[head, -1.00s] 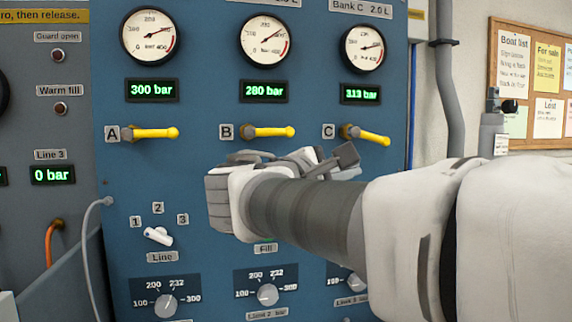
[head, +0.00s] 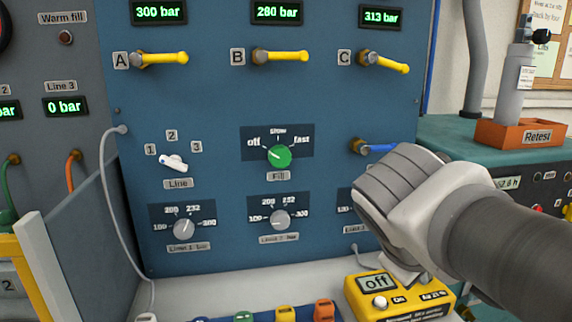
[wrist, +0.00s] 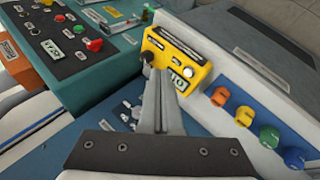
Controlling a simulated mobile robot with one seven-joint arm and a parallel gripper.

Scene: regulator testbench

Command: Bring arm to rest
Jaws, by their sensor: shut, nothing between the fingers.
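My gripper (wrist: 157,85) is shut and empty, its two fingers together in the middle of the wrist view. In the head view my wrist and hand cover the lower right of the blue panel (head: 215,105), and the fingers are mostly hidden behind the hand. The gripper tip is above or beside the yellow meter (head: 440,296), which reads "off". I cannot tell how large the gap is. The meter also shows just beyond the fingers in the wrist view (wrist: 183,58).
The panel carries yellow valve levers A, B and C, a blue lever (head: 378,149), a green Fill knob (head: 279,156) and a white Line selector (head: 172,162). Several coloured fittings (head: 324,310) sit on the ledge below. An orange Retest tray (head: 520,133) stands at right.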

